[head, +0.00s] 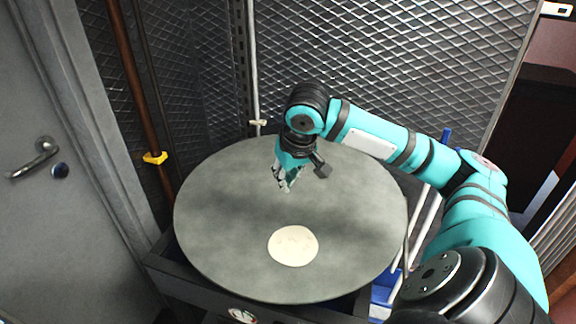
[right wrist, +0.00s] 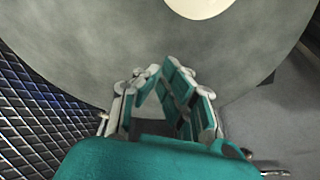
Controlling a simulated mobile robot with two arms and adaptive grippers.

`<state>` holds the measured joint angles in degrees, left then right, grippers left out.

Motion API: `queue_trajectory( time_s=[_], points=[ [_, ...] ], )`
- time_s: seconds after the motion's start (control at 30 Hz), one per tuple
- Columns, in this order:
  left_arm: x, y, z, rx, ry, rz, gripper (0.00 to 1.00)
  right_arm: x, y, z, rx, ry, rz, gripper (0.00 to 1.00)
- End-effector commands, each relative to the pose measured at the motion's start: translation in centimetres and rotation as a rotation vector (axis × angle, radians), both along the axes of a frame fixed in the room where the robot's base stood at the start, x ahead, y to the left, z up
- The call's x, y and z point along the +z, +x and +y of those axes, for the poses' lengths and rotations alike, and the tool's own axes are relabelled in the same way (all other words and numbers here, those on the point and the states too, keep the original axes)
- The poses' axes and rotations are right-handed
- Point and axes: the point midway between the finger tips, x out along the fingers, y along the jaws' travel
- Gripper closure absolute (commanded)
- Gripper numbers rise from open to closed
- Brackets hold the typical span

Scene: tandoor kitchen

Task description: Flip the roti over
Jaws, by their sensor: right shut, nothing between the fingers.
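The roti (head: 293,246) is a pale, flat disc lying on the round grey griddle (head: 215,220), near its front edge in the head view. In the right wrist view the roti (right wrist: 200,3) shows at the top edge, partly cut off. My right gripper (head: 287,188) is above the griddle, behind the roti and apart from it, pointing down. In the right wrist view the right gripper's fingers (right wrist: 160,72) come together at their tips with nothing between them. My left gripper is not in view.
Metal mesh panels (head: 380,50) stand close behind the griddle. A copper-coloured pipe (head: 135,75) and a grey door with a handle (head: 38,158) are at the left. A dark stand frame (head: 190,278) is under the griddle. The griddle's left part is bare.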

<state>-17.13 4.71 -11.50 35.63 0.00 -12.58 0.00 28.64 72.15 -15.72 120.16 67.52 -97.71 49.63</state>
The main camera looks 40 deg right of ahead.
Motion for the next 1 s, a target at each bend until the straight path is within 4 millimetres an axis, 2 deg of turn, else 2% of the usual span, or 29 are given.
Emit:
queue_trajectory(
  time_s=[0.03,0.1,0.27,0.7,0.8,1.0],
  points=[
    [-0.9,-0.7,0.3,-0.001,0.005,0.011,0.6,-0.8,0.0,0.0,-0.001,0.0,0.0,1.0],
    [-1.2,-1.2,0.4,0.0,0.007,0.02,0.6,-1.2,0.0,0.0,-0.001,0.0,0.0,1.0],
    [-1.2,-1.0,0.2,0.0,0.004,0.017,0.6,-2.4,0.5,-0.2,-0.002,0.001,0.002,1.0],
    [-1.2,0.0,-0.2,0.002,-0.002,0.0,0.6,-10.9,3.2,-1.0,-0.002,0.002,0.004,1.0],
    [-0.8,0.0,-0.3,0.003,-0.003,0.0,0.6,-10.5,1.2,-0.6,0.003,-0.005,0.005,1.0],
    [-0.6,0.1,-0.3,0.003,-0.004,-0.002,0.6,-10.4,-0.4,0.0,0.0,-0.003,0.001,1.0]
  ],
)
